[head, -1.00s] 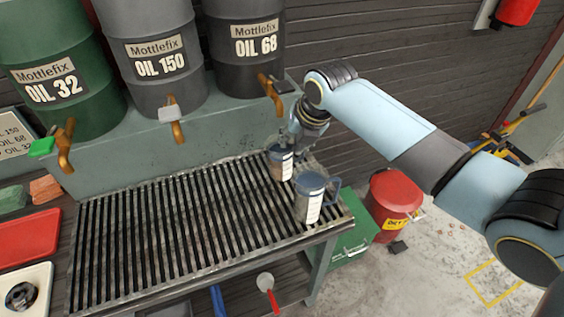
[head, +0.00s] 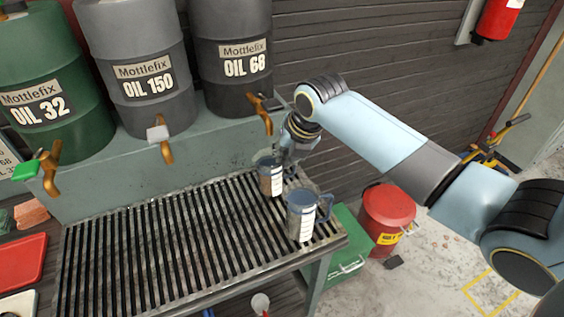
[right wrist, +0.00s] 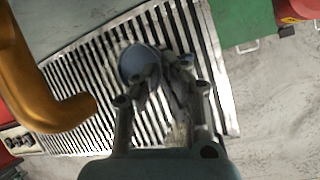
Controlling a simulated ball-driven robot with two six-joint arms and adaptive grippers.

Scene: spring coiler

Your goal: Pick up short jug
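Two grey-blue metal jugs with pale labels stand on the slatted rack's right end. The back jug (head: 270,180) looks a little smaller and is partly covered. The front jug (head: 301,218) shows its handle to the right. My right gripper (head: 291,165) reaches down beside the back jug's right side. In the right wrist view, a jug (right wrist: 138,60) lies just ahead of the dark fingers of my right gripper (right wrist: 160,82). Whether the fingers touch or enclose its handle is hidden. My left gripper is not in view.
A brass tap (head: 264,113) on the OIL 68 drum (head: 232,30) juts out near my right gripper. It looms close at left in the right wrist view (right wrist: 40,85). The rack (head: 130,250) is clear left of the jugs. A red bin (head: 386,212) stands on the floor at right.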

